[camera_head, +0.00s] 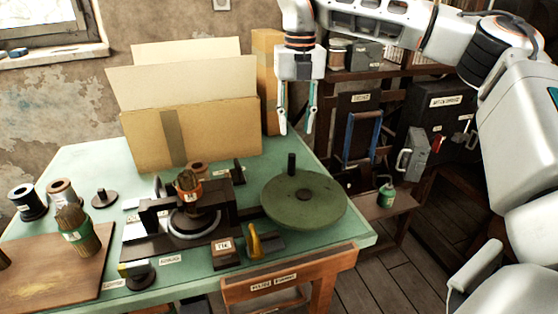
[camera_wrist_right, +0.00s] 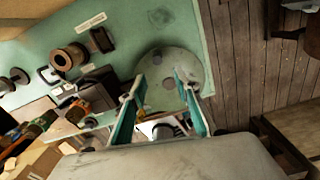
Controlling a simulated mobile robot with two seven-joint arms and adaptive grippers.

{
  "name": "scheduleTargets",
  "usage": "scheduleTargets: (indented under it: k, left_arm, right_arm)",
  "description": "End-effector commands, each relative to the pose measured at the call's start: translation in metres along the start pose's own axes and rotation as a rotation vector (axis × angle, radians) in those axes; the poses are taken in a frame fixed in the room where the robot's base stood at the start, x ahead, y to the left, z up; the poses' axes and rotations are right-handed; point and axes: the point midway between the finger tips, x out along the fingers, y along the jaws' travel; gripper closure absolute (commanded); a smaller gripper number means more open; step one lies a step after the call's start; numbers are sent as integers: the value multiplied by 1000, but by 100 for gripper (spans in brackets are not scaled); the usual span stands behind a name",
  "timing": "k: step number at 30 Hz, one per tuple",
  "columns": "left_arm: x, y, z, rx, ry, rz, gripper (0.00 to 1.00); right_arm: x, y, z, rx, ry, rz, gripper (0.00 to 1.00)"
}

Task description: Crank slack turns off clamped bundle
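The handwheel (camera_head: 318,208) is a flat green disc on the right side of the press, with an upright dark crank knob (camera_head: 291,163) near its far rim. The press (camera_head: 152,222) is a dark frame on the green table. A brown bundle with an orange band (camera_head: 188,184) stands in it; whether the jaws touch it I cannot tell. My right gripper (camera_head: 296,130) is open and empty, pointing down above and beyond the knob, apart from it. In the right wrist view, the handwheel (camera_wrist_right: 195,62) shows beyond and between the open fingertips (camera_wrist_right: 162,76). My left gripper is out of view.
Another banded bundle (camera_head: 76,230) stands on a wooden board (camera_head: 60,268) at left. Spools (camera_head: 28,202) stand behind it. Tall cardboard sheets (camera_head: 190,130) rise at the back. A yellow-handled part (camera_head: 254,243) sits near the front edge. A green can (camera_head: 386,196) stands on a side shelf.

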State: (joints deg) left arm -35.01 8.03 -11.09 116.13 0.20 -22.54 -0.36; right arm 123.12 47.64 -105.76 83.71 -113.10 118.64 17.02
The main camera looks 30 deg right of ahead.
Motion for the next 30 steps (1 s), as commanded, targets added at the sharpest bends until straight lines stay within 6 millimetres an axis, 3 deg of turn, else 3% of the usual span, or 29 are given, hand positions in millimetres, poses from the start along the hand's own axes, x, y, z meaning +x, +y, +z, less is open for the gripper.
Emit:
scheduleTargets:
  k: [1,3,8,18,24,30]
  left_arm:
    - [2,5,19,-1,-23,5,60]
    - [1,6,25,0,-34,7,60]
    - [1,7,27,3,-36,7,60]
    - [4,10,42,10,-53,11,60]
    - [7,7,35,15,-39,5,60]
    - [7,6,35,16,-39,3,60]
  right_arm:
    - [22,1,2,0,19,-8,68]
    - [29,1,2,0,25,-10,68]
    - [40,1,2,-1,28,-11,68]
    - [91,0,1,-1,28,-11,68]
    - [105,1,0,-2,26,-10,68]
    - [105,1,0,-1,23,-9,68]
